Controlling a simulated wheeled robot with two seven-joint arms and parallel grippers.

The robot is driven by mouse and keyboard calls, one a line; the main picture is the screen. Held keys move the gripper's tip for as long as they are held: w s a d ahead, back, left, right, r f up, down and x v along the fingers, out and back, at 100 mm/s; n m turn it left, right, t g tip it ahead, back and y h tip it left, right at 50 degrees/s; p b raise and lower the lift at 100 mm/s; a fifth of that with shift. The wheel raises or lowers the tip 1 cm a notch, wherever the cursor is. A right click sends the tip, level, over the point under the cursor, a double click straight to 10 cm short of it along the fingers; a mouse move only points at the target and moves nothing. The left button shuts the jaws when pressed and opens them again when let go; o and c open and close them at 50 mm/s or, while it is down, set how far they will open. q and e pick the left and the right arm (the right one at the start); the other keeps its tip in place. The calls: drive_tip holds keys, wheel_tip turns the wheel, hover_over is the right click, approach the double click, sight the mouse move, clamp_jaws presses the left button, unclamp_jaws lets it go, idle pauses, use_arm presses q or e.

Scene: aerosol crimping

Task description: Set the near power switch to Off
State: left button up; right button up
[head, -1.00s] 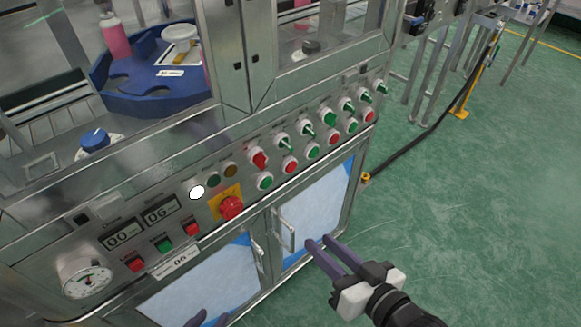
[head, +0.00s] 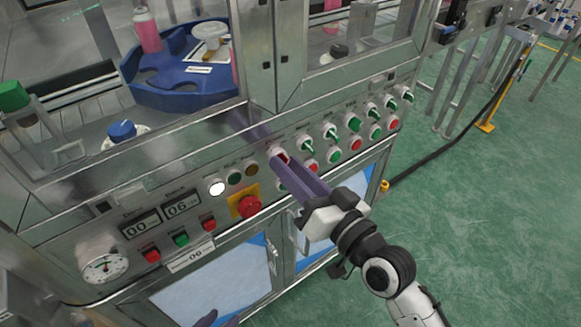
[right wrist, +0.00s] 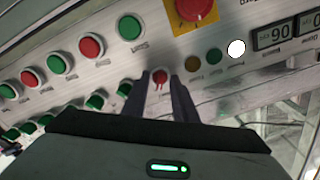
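The near power switch (head: 279,156) is a red rotary knob on the sloping control panel, mostly hidden behind my fingers in the head view. In the right wrist view the red knob (right wrist: 160,76) sits between the two fingertips. My right gripper (head: 284,163) reaches the panel at this switch with its dark fingers on either side of the knob. In the right wrist view the gripper (right wrist: 160,84) looks open, with a narrow gap beside the knob. Of my left gripper (head: 206,319) only dark fingertips show at the bottom edge of the head view.
A red emergency knob on a yellow plate (head: 247,206) is left of the switch. A green push button (right wrist: 130,27) lies close by. More green switches (head: 331,131) run along the panel to the right. Cabinet doors with handles (head: 272,257) are below. Green floor (head: 480,220) is clear at right.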

clamp_jaws()
use_arm(q)
drive_tip(key=shift+r, duration=0.15)
drive_tip(key=r+p, duration=0.1)
drive_tip(key=p, duration=0.1)
drive_tip(key=a+r+p, duration=0.1)
drive_tip(key=p, duration=0.1)
drive_tip(key=r+p, duration=0.2)
drive_tip(key=shift+s+a+p, duration=0.35)
drive_tip(key=shift+s+p, duration=0.05)
use_arm(e)
drive_tip(key=n, duration=1.1)
drive_tip(key=shift+n, duration=0.4)
use_arm(q)
drive_tip(key=shift+s, duration=0.1)
drive_tip(key=shift+d, duration=0.1)
use_arm(e)
unclamp_jaws()
